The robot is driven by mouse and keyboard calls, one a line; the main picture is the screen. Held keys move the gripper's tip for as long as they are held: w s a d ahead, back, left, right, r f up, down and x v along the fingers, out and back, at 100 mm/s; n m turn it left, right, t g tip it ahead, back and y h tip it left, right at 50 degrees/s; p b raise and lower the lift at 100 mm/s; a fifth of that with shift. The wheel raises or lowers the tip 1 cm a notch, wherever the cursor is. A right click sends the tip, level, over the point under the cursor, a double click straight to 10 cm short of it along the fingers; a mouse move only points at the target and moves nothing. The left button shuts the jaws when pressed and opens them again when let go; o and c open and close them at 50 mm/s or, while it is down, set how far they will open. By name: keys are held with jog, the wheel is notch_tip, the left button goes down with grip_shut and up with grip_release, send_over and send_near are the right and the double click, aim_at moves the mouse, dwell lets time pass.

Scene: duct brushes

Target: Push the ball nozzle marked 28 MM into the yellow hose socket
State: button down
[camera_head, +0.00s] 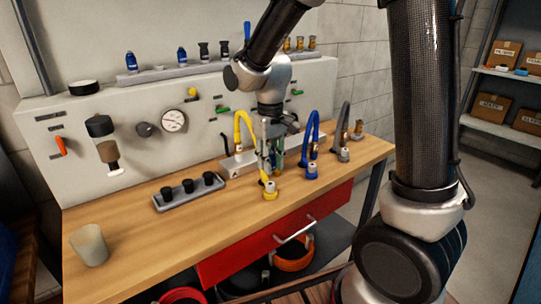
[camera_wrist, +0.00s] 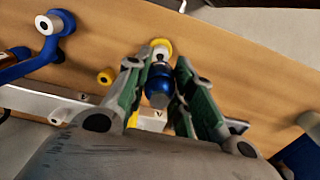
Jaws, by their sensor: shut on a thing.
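My gripper (camera_wrist: 160,92) is shut on a blue ball nozzle (camera_wrist: 158,84), held between its green-padded fingers. No 28 MM mark can be read on it. The yellow hose socket (camera_wrist: 160,47), with a white end and a yellow ring, lies just beyond the nozzle's far end in the wrist view. I cannot tell whether they touch. In the head view, my gripper (camera_head: 272,158) points down over the bench, and the yellow socket (camera_head: 270,190) stands just below it at the end of the yellow hose (camera_head: 238,128). The held nozzle is mostly hidden there.
The blue hose socket (camera_head: 312,171) and grey hose socket (camera_head: 343,154) stand close on the right. A grey tray with black-topped pieces (camera_head: 160,205) lies left, and a beige cup (camera_head: 88,246) at front left. More nozzles line the back ledge (camera_head: 150,77). The front-left bench (camera_head: 150,235) is clear.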

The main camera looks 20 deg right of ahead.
aim_at(270, 184)
jog(key=shift+f, duration=1.9)
jog(key=shift+f, duration=0.5)
dwell(0.6)
jog(key=c, duration=1.1)
grip_release()
jog(key=shift+c, duration=0.2)
notch_tip(270, 184, up, 12)
